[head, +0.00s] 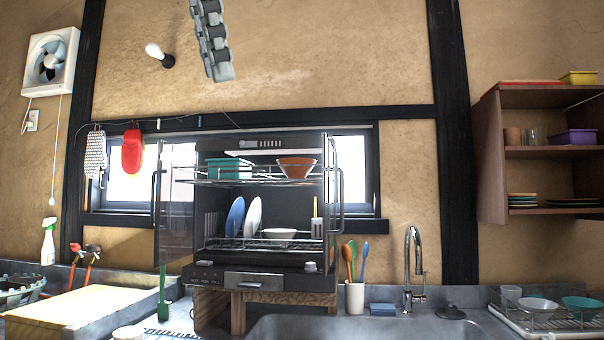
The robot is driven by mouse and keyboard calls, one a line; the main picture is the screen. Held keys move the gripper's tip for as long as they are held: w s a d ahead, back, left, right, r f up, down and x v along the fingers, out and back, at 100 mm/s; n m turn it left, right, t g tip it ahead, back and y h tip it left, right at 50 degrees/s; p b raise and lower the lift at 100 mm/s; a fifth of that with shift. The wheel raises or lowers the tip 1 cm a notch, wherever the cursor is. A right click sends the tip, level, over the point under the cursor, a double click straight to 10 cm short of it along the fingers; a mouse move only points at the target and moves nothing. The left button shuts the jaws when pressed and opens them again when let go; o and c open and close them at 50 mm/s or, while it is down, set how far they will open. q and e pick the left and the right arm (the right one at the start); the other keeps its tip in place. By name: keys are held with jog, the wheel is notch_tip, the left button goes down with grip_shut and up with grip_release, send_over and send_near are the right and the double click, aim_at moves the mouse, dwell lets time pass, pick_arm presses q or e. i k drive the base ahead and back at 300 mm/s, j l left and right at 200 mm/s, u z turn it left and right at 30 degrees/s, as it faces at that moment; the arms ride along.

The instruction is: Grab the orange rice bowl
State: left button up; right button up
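The orange rice bowl (297,167) sits upright on the upper wire rack of the open dish cabinet (262,256), toward the right side. A teal container (229,168) is to its left on the same rack. My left gripper (212,40) shows only in part as grey linked segments at the top edge, above and left of the bowl and well apart from it. The rest of it is cut off, so I cannot tell whether it is open or shut. My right gripper is not in view.
The cabinet's glass doors stand open at both sides, the left one (175,205) reaching forward. Plates (254,217) and a white bowl (279,233) are on the lower rack. A utensil cup (355,297) and faucet (414,265) stand to the right by the sink.

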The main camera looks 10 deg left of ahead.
aim_at(291, 172)
jog(key=i+l, duration=0.1)
jog(key=i, duration=0.6)
jog(key=i+l, duration=0.1)
jog(key=i, duration=0.65)
